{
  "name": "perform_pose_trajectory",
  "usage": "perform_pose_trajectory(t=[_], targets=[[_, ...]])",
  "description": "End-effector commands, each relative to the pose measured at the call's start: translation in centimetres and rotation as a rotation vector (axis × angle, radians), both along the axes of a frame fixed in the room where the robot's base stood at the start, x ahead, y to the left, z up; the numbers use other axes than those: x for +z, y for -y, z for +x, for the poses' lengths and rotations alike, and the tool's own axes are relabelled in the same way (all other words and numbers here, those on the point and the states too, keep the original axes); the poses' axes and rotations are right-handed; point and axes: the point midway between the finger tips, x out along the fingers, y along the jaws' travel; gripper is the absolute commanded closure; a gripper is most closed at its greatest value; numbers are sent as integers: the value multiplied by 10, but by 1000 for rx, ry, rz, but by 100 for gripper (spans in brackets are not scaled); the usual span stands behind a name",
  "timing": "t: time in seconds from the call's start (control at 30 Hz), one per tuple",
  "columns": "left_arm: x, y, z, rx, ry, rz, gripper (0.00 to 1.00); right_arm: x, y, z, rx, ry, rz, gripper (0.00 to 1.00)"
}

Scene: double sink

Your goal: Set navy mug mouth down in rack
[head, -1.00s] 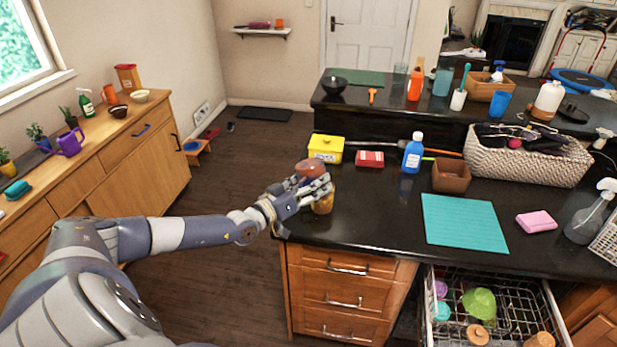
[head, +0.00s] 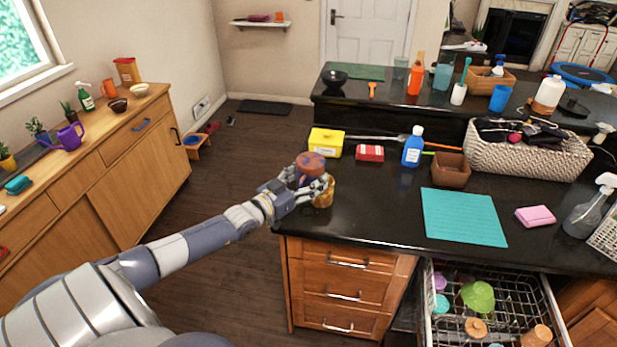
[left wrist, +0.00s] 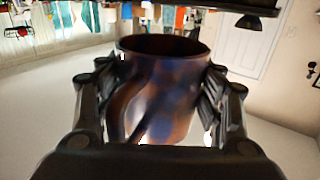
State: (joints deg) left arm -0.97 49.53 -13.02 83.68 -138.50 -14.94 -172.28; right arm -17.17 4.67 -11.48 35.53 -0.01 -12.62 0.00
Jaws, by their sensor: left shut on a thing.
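My left gripper (head: 306,188) is shut on the mug (head: 310,164) above the left end of the black counter. In the head view the mug looks reddish brown and purple; in the left wrist view the mug (left wrist: 165,85) is dark navy with brown blotches, between both fingers (left wrist: 160,115), its dark rim at the top of the picture. The fingers hide part of it. An amber jar or cup (head: 325,193) is just beside and below the fingers. A pulled-out wire rack (head: 545,300) at lower right holds several cups and a green bowl. My right gripper is out of view.
On the counter stand a yellow box (head: 326,141), a red box (head: 369,153), a blue bottle (head: 413,147), a brown container (head: 451,169) and a wicker basket (head: 530,161). A teal mat (head: 464,217) lies flat near the front. The counter between the amber thing and the mat is clear.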

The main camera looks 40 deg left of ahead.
Motion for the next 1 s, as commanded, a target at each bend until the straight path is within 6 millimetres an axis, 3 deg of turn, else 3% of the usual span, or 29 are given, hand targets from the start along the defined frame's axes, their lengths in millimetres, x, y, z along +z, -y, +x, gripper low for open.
perform_pose_trajectory(t=[1.0], targets=[[0, 31, 55, -1, 6, -4, 71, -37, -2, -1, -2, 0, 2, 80]])
